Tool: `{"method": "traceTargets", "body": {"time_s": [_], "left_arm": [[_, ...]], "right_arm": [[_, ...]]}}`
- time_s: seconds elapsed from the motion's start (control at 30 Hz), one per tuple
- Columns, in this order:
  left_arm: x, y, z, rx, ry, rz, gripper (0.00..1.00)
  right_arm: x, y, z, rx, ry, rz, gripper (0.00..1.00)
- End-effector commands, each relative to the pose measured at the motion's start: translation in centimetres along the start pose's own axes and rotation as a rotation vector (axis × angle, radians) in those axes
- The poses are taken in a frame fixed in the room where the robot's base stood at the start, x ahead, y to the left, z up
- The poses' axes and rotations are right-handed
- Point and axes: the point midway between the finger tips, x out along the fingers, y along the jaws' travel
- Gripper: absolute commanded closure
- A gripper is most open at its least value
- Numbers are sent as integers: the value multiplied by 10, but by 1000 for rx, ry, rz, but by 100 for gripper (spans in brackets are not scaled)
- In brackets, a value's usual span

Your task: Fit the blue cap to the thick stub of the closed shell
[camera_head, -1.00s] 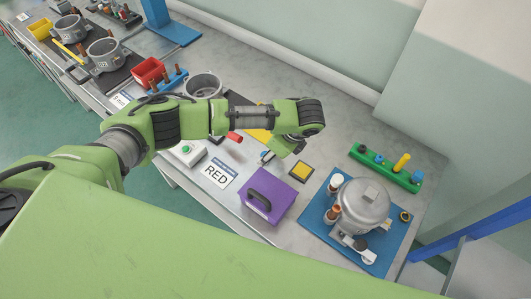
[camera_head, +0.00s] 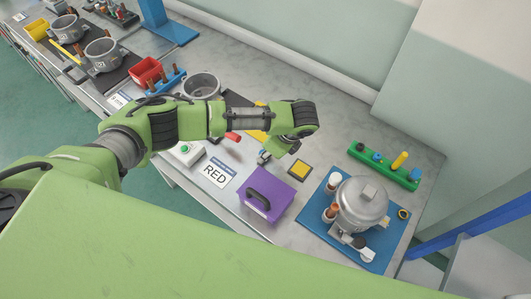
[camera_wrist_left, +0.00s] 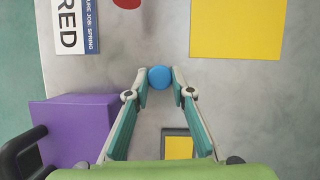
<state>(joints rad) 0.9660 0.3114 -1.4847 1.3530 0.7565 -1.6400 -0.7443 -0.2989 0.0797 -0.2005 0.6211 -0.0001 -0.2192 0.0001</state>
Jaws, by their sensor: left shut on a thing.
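My left gripper (camera_head: 265,157) is over the middle of the bench, left of the yellow-topped pad. In the left wrist view its fingertips (camera_wrist_left: 160,78) are shut on the round blue cap (camera_wrist_left: 160,77). The cap is seen end-on, and its height above the bench is hard to tell. The closed shell (camera_head: 361,204), a grey domed can, stands on a blue mat (camera_head: 313,220) at the right. Copper-coloured stubs (camera_head: 331,213) rise on its left side, one with a white top (camera_head: 333,181). I cannot tell which is the thick stub. My right gripper is out of view.
A purple box with a black handle (camera_head: 266,194) stands between gripper and mat. A green rack (camera_head: 385,166) with blue, black and yellow pieces lies behind the shell. A yellow-topped pad (camera_head: 299,169) and a RED card (camera_head: 215,173) lie on the bench.

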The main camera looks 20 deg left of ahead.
Motion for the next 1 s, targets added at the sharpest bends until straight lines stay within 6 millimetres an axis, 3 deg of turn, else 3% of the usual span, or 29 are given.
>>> {"method": "traceTargets", "body": {"time_s": [0.2, 0.53, 0.7, 1.0], "left_arm": [[-26, -1, 10, 0, 2, -4, 88], [-96, 41, 0, 6, 4, -7, 88], [-126, 72, -15, 7, -2, -6, 88], [-149, 103, -34, 3, 0, -3, 88]], "right_arm": [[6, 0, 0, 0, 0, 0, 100], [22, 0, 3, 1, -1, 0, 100], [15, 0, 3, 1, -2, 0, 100], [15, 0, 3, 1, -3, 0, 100]]}}
